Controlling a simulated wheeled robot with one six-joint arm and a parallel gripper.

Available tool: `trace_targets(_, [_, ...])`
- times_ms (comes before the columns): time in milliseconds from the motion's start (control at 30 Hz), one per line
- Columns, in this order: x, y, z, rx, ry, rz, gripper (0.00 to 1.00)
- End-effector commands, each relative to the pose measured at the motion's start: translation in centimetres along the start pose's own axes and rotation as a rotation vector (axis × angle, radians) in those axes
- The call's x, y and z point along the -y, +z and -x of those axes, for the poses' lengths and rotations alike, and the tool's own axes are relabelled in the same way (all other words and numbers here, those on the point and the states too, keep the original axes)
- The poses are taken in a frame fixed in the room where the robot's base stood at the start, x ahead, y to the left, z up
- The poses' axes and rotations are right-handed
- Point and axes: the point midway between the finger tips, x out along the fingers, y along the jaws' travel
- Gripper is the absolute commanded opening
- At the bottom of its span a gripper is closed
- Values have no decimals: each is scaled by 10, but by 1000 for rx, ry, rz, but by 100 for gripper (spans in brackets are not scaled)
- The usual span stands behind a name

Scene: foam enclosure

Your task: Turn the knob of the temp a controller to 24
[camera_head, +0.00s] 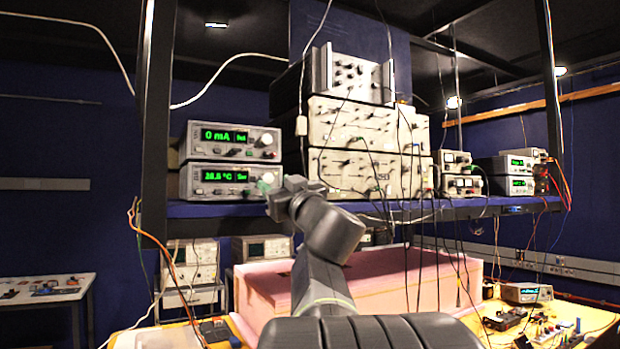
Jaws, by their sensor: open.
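The temp a controller (210,190) is the lower of two stacked grey units on the left of the shelf. Its green display (226,176) shows a reading in °C that looks like 28.8, though the digits are small. My gripper (266,186) is open at the right end of its front panel, where the fingers cover part of the panel. The controller's knob is at least partly hidden there, and I cannot tell whether the fingers touch it or stand around it.
A similar unit reading 0 mA (215,134) sits directly on top, with its own knob close above my gripper. Large white instruments (365,125) with hanging cables stand to the right. The shelf (200,210) runs below, and a pink foam box (380,280) lies under it.

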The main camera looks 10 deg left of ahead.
Motion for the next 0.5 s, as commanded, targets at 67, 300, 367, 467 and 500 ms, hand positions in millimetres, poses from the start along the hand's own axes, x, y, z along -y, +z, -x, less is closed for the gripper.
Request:
trace_targets(67, [0, -1, -12, 0, -2, 0, 44])
trace_targets(300, [0, 0, -24, 0, 0, 1, 44])
trace_targets(367, [0, 0, -25, 0, 0, 1, 44])
trace_targets(467, [0, 0, -25, 0, 1, 1, 44])
trace_targets(500, [0, 0, -25, 0, 1, 1, 44])
